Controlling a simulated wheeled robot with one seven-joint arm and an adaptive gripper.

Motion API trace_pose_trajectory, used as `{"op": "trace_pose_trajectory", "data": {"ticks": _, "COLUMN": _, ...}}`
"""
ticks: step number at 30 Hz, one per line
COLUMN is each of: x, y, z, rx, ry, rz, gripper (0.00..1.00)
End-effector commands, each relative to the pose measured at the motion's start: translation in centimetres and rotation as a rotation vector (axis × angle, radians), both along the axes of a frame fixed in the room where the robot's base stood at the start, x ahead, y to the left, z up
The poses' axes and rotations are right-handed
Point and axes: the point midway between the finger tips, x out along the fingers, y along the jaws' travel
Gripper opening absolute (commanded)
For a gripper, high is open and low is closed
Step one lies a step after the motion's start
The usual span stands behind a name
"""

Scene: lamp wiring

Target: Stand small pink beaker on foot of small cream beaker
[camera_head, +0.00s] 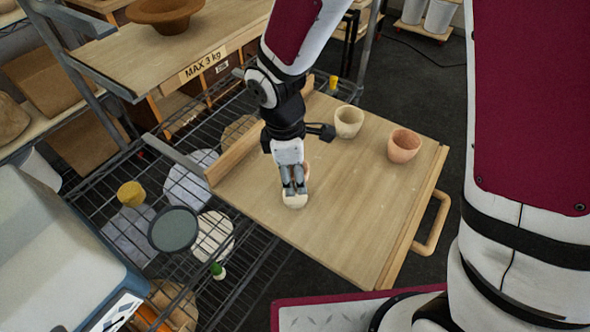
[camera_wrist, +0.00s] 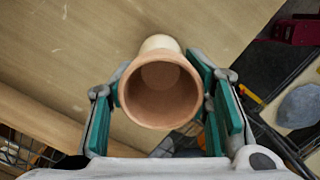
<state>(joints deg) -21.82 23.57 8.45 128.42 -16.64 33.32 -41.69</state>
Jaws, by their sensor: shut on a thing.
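My gripper (camera_head: 293,188) is shut on the small pink beaker (camera_wrist: 160,95), with the jaws on its left and right sides in the wrist view. The pink beaker's open mouth faces the wrist camera. In the head view only a sliver of pink shows (camera_head: 306,171) beside the fingers. The small cream beaker (camera_head: 295,201) is on the wooden board, just under my fingertips. In the wrist view part of it (camera_wrist: 160,43) shows behind the pink beaker's upper rim; the rest is hidden. I cannot tell whether the two beakers touch.
A larger cream beaker (camera_head: 349,121) and a larger pink beaker (camera_head: 404,146) stand mouth up on the board (camera_head: 345,215), to the right of my gripper. The board's front and centre are clear. A raised wooden edge (camera_head: 235,153) runs along its left side, beside a wire rack.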

Motion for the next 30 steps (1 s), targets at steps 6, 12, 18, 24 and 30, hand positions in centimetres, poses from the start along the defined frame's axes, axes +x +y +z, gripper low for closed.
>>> {"op": "trace_pose_trajectory", "data": {"ticks": 6, "x": -0.01, "y": 0.0, "z": 0.01, "rx": 0.0, "ry": 0.0, "rz": 0.0, "gripper": 0.13}}
{"op": "trace_pose_trajectory", "data": {"ticks": 12, "x": 0.01, "y": 0.0, "z": -0.09, "rx": 0.0, "ry": 0.0, "rz": 0.0, "gripper": 0.13}}
{"op": "trace_pose_trajectory", "data": {"ticks": 18, "x": 0.01, "y": 0.01, "z": -0.44, "rx": 0.0, "ry": 0.0, "rz": 0.0, "gripper": 0.13}}
{"op": "trace_pose_trajectory", "data": {"ticks": 24, "x": 0.02, "y": 0.01, "z": -0.8, "rx": 0.0, "ry": 0.0, "rz": 0.0, "gripper": 0.13}}
{"op": "trace_pose_trajectory", "data": {"ticks": 30, "x": 0.0, "y": 0.01, "z": -0.77, "rx": 0.0, "ry": -0.001, "rz": 0.0, "gripper": 0.7}}
